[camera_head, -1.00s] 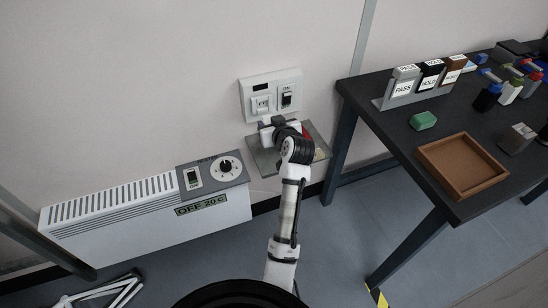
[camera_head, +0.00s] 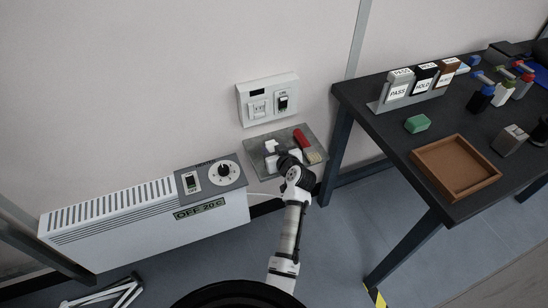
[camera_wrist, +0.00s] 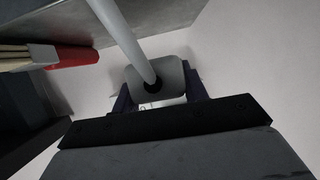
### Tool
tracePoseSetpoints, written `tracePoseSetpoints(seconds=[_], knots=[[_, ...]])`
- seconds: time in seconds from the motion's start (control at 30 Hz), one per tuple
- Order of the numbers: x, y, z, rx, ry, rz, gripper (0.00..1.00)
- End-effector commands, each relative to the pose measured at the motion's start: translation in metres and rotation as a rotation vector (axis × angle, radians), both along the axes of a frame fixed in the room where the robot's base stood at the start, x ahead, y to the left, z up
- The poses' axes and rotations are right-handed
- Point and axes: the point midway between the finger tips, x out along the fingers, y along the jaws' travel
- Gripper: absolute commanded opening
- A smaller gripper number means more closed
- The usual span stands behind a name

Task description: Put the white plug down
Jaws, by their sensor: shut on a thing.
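The white plug (camera_wrist: 166,78) is a pale rounded block with a thick white cable (camera_wrist: 120,30) running from it. In the wrist view it sits between the dark fingers of my gripper (camera_wrist: 157,88), which is shut on it. In the head view my gripper (camera_head: 284,158) is low over the grey wall shelf (camera_head: 258,164), and a white shape by its tip seems to be the plug. I cannot tell whether the plug touches the shelf. The wall socket (camera_head: 258,109) is above, apart from my gripper, with nothing plugged in.
A red-handled brush (camera_head: 301,138) with tan bristles lies on the shelf's right side. A switch (camera_head: 283,103) is beside the socket. A white heater (camera_head: 150,215) with a dial stands to the left. A dark table (camera_head: 395,140) with a brown tray (camera_head: 425,160) is at right.

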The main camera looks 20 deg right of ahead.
Motion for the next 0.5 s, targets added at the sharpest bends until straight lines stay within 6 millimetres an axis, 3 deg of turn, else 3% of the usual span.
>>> tracePoseSetpoints(seconds=[0.3,0.5], knots=[[0.0,0.0,-0.04,0.002,0.002,0.0,0.16],[0.0,0.0,-0.045,-0.001,-0.001,-0.001,0.16]])
